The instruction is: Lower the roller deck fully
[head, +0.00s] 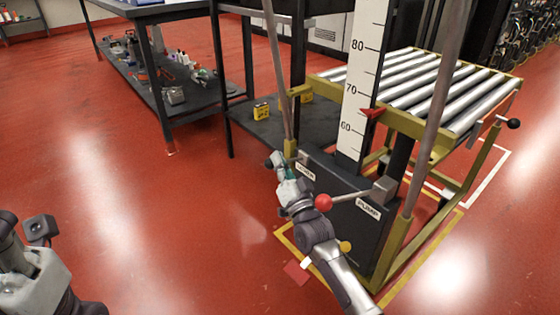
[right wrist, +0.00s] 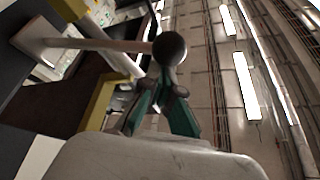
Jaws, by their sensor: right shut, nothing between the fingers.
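The roller deck (head: 436,92) has silver rollers in a yellow frame and stands raised at the right. Its red pointer (head: 372,112) is between 60 and 70 on the white scale (head: 357,75). The dark pump housing (head: 345,225) stands below, with a label reading LOWER (head: 305,171) at its upper left. My right gripper (head: 278,167) is shut and empty beside that label. In the right wrist view, a dark ball knob (right wrist: 169,48) on a pale rod is just beyond its teal fingertips (right wrist: 166,85); contact is unclear. Only part of my left arm shows; its fingers are not visible.
A red-knobbed lever (head: 323,202) by the PUMP label (head: 367,209) is close to my right wrist. A black knob (head: 513,123) sticks out at the deck's right. A dark bench (head: 165,85) with tools stands behind. The red floor (head: 150,230) at left is clear.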

